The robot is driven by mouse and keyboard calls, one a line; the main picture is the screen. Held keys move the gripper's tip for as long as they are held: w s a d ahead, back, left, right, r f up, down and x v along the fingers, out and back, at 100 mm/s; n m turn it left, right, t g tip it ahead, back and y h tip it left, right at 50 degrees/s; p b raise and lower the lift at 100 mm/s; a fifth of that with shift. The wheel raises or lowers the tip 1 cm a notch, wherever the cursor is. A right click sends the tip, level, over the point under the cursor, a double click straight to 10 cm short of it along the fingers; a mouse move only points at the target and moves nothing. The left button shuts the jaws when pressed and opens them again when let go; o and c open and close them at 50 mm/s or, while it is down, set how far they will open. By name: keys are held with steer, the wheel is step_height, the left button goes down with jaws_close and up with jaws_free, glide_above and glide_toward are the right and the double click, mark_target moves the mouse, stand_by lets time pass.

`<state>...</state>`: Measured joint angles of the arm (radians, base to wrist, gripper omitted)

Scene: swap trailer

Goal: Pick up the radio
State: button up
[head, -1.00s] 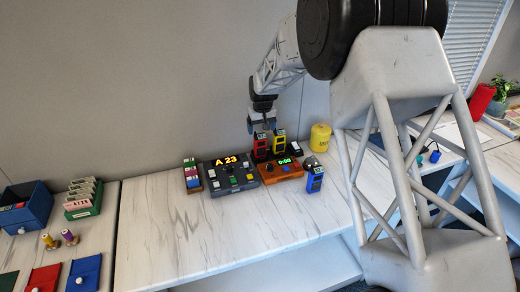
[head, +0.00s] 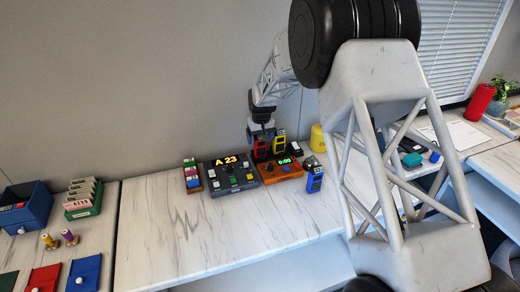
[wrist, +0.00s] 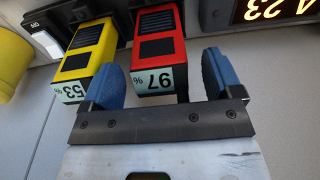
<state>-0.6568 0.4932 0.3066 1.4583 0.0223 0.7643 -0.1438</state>
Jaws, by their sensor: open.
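A red radio (head: 260,149) and a yellow radio (head: 278,144) stand side by side at the back of the desk. In the wrist view the red radio (wrist: 157,47) has a label reading 97%, and the yellow radio (wrist: 87,49) one reading 53%. Both sit in a dark holder. My gripper (head: 262,133) is open just above the red radio. In the wrist view the blue fingertips of my gripper (wrist: 163,75) lie either side of the red radio's labelled end; contact cannot be told.
A grey console with an "A 23" display (head: 228,180) is left of the radios. An orange box with a green display (head: 284,171) is in front of them. A yellow canister (head: 317,138) stands right. The desk's left part (head: 160,230) is clear.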

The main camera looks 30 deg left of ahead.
steer(key=shift+f, duration=0.55)
steer(key=c, duration=1.4)
steer(key=shift+c, duration=0.2)
steer(key=shift+w+r, duration=0.1)
steer(key=shift+r, duration=4.95)
